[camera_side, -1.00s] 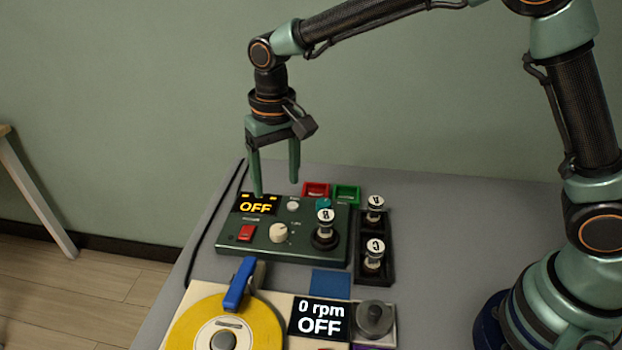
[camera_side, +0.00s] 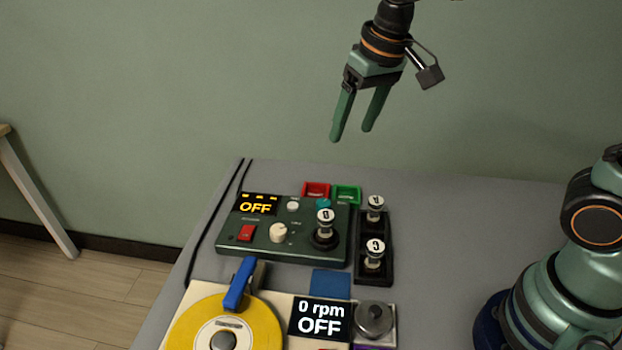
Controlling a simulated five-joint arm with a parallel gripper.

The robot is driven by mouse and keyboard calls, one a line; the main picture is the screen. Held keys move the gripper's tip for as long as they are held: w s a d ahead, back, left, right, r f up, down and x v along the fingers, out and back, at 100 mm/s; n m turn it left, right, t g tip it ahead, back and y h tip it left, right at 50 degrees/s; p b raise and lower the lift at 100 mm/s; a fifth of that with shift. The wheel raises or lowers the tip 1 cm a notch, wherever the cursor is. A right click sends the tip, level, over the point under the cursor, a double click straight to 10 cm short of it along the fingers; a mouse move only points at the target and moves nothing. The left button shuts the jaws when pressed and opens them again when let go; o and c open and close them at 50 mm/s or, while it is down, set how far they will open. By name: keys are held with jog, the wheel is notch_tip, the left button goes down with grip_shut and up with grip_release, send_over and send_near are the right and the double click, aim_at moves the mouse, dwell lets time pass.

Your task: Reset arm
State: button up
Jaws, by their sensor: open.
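My gripper (camera_side: 352,133) is open and empty, its two green fingers apart and pointing down. It hangs high in the air above the back of the table, clear of everything. Below it and to the left is the green control box (camera_side: 262,246), with a lit display (camera_side: 258,205) reading OFF, a red switch (camera_side: 246,233), a cream knob (camera_side: 279,232) and a plug marked B (camera_side: 325,224) standing on it.
A black rack (camera_side: 388,262) holds two labelled plugs. Red (camera_side: 316,190) and green (camera_side: 346,195) trays lie behind the box. In front are a yellow disc (camera_side: 190,335) with a blue lever (camera_side: 239,285) and a display (camera_side: 320,318) reading 0 rpm OFF.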

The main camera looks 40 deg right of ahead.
jog(key=s+d+t, duration=0.2)
jog(key=s+d, duration=0.5)
jog(key=s, duration=0.1)
jog(key=shift+s+d+t+h, duration=0.3)
jog(key=shift+d, duration=0.05)
